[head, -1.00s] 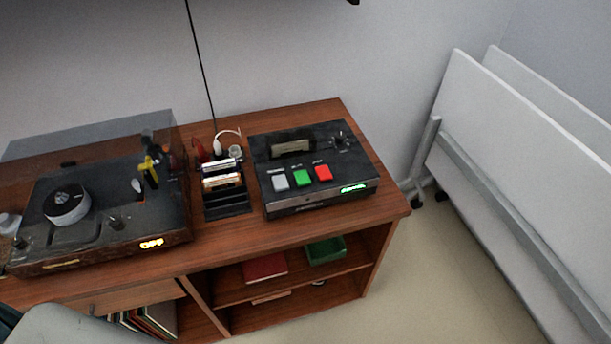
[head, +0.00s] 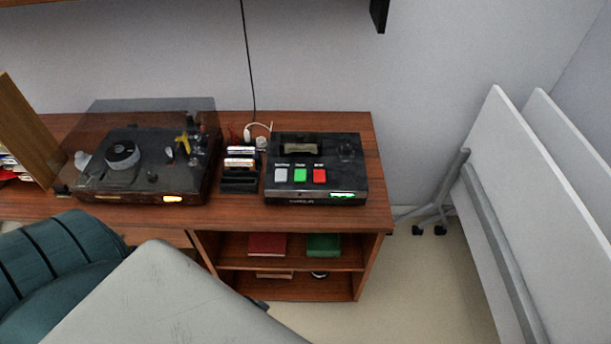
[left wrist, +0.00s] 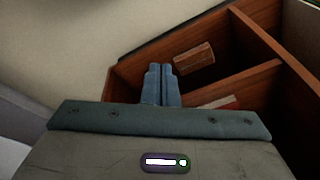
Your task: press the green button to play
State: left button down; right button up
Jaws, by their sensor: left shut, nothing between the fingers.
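The green button (head: 300,175) sits in the middle of a row on the dark cassette player (head: 354,175), in the head view. A grey button (head: 281,175) is to its left and a red button (head: 319,176) to its right. The player stands on the right end of the wooden sideboard (head: 240,213), with a lit green display (head: 342,195) on its front. My left gripper (left wrist: 160,72) shows in the left wrist view, fingers together and empty, with open wooden shelves beyond it. It is apart from the player, which that view does not show. My right gripper is not in view.
A turntable (head: 165,185) with a clear raised lid stands to the left. A cassette rack (head: 240,181) stands between it and the player. White folded panels (head: 520,180) lean at the right. A teal chair (head: 55,255) is at the lower left.

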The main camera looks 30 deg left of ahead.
pick_arm(q)
jog(key=w+d+r+n+t+h+p, duration=0.15)
jog(key=w+r+p, duration=0.25)
jog(key=r, duration=1.3)
jog(key=w+r+n+t+p, duration=0.15)
jog(key=w+r+p, duration=0.25)
jog(key=r, duration=1.2)
jog(key=w+a+r+n+t+h, duration=0.1)
jog(key=w+a+r+n, duration=0.1)
jog(key=w+n, duration=0.4)
jog(key=w+a+r+n+t+h+p, duration=0.1)
jog(key=w+a+r+n, duration=0.2)
jog(key=w+r+n, duration=0.2)
jog(key=w+a+r+n+t+h, duration=0.1)
jog(key=w+a+r+n, duration=0.2)
jog(key=w+n, duration=0.6)
jog(key=shift+w+a+r, duration=0.15)
jog(key=shift+w+r, duration=0.35)
jog(key=shift+w, duration=1.2)
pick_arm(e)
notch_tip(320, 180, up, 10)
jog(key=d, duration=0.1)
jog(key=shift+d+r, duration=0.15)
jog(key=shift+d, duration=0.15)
pick_arm(q)
jog(key=shift+f, duration=0.1)
